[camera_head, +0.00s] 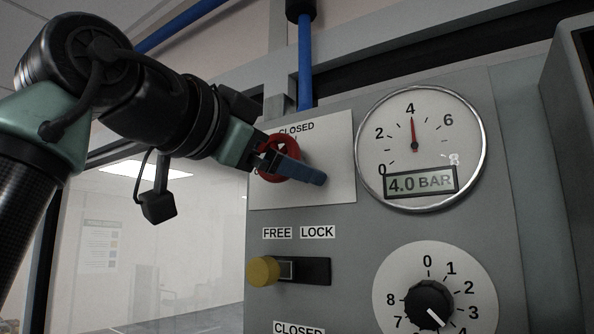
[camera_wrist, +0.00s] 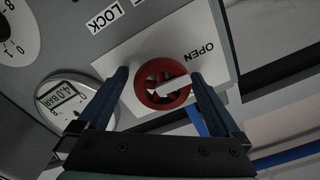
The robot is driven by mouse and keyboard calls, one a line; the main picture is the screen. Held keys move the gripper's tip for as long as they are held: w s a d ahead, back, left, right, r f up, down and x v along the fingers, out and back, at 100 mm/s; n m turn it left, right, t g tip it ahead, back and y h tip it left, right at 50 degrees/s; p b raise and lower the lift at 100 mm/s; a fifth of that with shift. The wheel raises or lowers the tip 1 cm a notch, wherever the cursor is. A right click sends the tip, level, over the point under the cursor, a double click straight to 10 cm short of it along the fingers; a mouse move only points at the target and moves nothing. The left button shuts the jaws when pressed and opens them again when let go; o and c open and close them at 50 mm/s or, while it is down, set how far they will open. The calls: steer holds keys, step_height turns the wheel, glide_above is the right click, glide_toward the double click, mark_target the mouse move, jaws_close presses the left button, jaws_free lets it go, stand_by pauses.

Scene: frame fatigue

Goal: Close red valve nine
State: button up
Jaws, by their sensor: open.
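The red valve (camera_head: 283,172) is a round red handwheel on a white plate (camera_head: 335,190) on the grey panel. The plate reads CLOSED above the wheel in the head view and OPEN beside it in the wrist view. My gripper (camera_head: 300,170) is at the wheel in the head view, its blue finger partly covering it. In the wrist view the red wheel (camera_wrist: 164,84) lies between the blue fingers of my open gripper (camera_wrist: 160,84), with a white pointer mark on it. I cannot tell whether the fingers touch the rim. No number nine shows.
A round gauge (camera_head: 421,148) right of the plate reads 4.0 BAR. Below are a yellow knob (camera_head: 263,271) by FREE and LOCK labels, and a black numbered dial (camera_head: 429,303). A blue pipe (camera_head: 305,65) runs above the panel.

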steer(key=shift+s+a+r, duration=0.1)
steer(key=shift+s+a, duration=0.1)
steer(key=shift+a, duration=0.05)
steer(key=shift+d, duration=0.1)
steer(key=c, duration=1.3)
steer(key=shift+m, duration=0.3)
steer(key=m+p, duration=0.2)
steer(key=m, duration=0.1)
steer(key=shift+m, duration=0.4)
steer(key=m+p, duration=0.1)
steer(key=m, duration=0.3)
steer(key=shift+m+p, duration=0.3)
steer(key=m, duration=0.4)
steer(key=shift+p, duration=0.4)
steer(key=m, duration=0.4)
steer(key=shift+m, duration=0.6)
